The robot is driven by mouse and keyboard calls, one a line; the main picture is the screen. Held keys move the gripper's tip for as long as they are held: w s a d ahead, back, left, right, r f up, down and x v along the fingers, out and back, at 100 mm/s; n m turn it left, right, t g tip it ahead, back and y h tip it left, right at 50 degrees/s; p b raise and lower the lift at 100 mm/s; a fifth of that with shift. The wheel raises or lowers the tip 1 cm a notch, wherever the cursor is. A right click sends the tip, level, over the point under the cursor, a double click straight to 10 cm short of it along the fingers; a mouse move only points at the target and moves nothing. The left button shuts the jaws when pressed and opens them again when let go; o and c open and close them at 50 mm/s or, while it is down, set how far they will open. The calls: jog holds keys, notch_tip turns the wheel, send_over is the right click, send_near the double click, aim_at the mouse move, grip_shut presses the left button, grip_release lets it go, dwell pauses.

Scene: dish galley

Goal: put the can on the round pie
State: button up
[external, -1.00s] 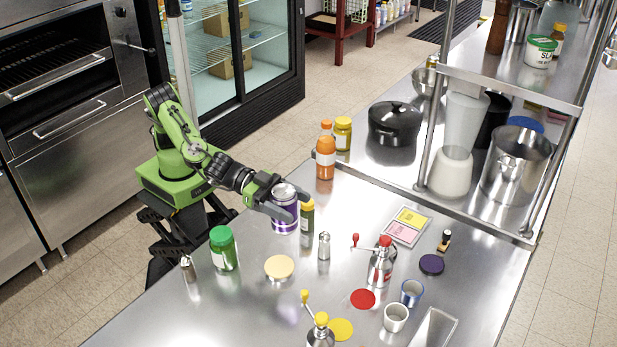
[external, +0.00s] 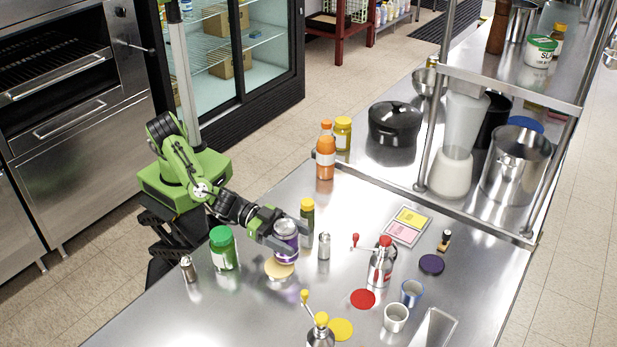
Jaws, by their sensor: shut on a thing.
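A purple can (external: 285,243) with a silver top is between the fingers of my gripper (external: 284,236), which is shut on it. The can is upright. A pale yellow round pie (external: 277,270) lies flat on the steel counter, and the can's lower end overlaps its upper part in the view. I cannot tell whether the can touches the pie or is just above it.
A green jar (external: 223,250) stands to the left, with a small shaker (external: 188,268) beside it. A yellow-capped bottle (external: 307,216) and a silver shaker (external: 324,246) stand close on the right. Red (external: 363,299) and yellow (external: 341,329) discs lie nearer the front.

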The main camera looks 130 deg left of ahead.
jog(key=o, duration=1.3)
jog(key=shift+f, duration=0.1)
jog(key=shift+o, duration=0.2)
